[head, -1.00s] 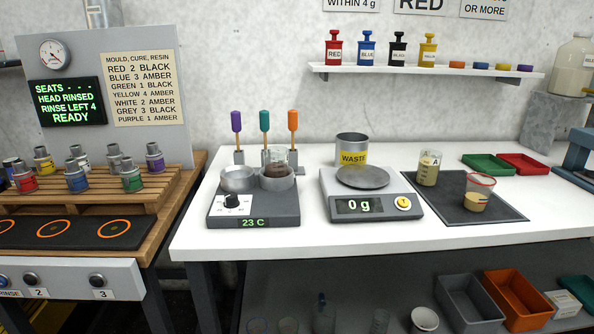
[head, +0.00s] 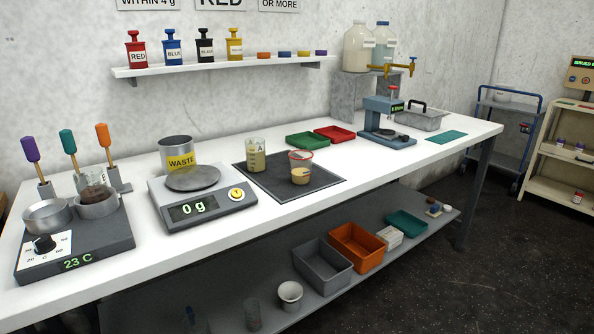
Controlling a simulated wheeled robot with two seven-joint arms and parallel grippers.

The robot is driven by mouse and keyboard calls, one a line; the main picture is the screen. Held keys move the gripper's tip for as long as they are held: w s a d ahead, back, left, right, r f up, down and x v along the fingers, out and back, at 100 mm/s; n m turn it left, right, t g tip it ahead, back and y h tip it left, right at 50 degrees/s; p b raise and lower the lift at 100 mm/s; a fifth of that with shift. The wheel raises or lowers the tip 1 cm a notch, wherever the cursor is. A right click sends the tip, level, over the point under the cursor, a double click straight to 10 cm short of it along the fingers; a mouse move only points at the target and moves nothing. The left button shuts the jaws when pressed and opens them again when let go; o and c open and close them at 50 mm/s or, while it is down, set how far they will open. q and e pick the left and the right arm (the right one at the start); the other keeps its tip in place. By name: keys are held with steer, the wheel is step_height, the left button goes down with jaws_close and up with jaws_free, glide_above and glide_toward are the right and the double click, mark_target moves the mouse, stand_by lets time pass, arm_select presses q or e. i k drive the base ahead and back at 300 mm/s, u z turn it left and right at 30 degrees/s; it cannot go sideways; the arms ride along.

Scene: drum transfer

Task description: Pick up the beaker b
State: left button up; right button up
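Two beakers stand upright on the dark mat (head: 318,188) on the white bench in the head view. The nearer one, a clear beaker with a red rim (head: 300,169), holds a tan liquid in its lower part. No letter can be read on it, so I cannot confirm that it is beaker b. The one behind it to the left, beaker A (head: 256,157), carries a label with an A and also holds a tan liquid. Another beaker (head: 95,192) with dark brown contents sits in the right well of the heater at the left. Neither of my grippers is in view.
The scale (head: 205,213) reads 0 g, left of the mat, with the waste can (head: 177,151) behind it. Green (head: 307,140) and red (head: 335,133) trays and a teal press (head: 384,118) stand behind and right of the mat. The bench front right of the mat is clear.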

mark_target(91, 184)
steer(key=k, duration=0.5)
steer(key=u, duration=0.9)
steer(key=i, duration=0.35)
steer(key=z, duration=0.05)
